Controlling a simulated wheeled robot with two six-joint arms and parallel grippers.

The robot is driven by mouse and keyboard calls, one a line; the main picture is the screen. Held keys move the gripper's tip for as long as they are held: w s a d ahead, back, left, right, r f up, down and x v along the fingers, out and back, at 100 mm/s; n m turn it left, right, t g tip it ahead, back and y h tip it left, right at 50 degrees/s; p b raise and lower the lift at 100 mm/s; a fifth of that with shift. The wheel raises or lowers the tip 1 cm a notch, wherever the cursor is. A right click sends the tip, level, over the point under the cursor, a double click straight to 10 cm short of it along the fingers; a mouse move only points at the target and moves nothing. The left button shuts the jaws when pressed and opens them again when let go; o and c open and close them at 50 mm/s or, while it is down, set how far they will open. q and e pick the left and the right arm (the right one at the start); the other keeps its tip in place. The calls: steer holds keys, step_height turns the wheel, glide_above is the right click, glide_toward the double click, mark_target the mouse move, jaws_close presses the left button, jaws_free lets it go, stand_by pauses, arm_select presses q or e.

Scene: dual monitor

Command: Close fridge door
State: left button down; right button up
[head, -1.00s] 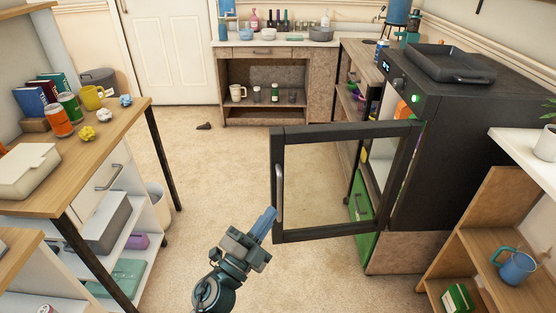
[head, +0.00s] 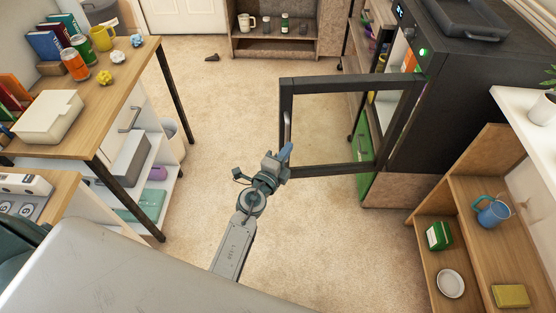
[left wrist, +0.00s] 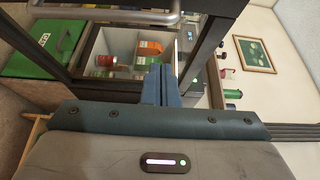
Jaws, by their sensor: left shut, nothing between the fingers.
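The fridge door (head: 335,84) is a black frame around a clear pane and stands wide open, out to the left of the black fridge (head: 445,95). Its metal handle (head: 287,128) is on the door's free left edge. My left gripper (head: 286,153) is shut and empty, at the lower left corner of the door by the handle; I cannot tell whether it touches. In the left wrist view the shut blue-grey fingers (left wrist: 161,84) point toward the door frame (left wrist: 205,50), with the handle (left wrist: 105,14) above. My right gripper is not in view.
A wooden desk (head: 125,75) with cans, a mug and crumpled paper stands at left. A low wooden shelf (head: 470,197) with a blue mug stands at right. The carpet between is clear.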

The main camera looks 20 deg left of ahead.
mark_target(286, 136)
arm_select(q)
steer(key=shift+w+a, duration=0.3)
steer(key=shift+w, duration=0.65)
steer(key=shift+w+a, duration=0.35)
steer(key=shift+w, duration=0.55)
steer(key=shift+w+a, duration=0.3)
steer(key=shift+w, duration=0.65)
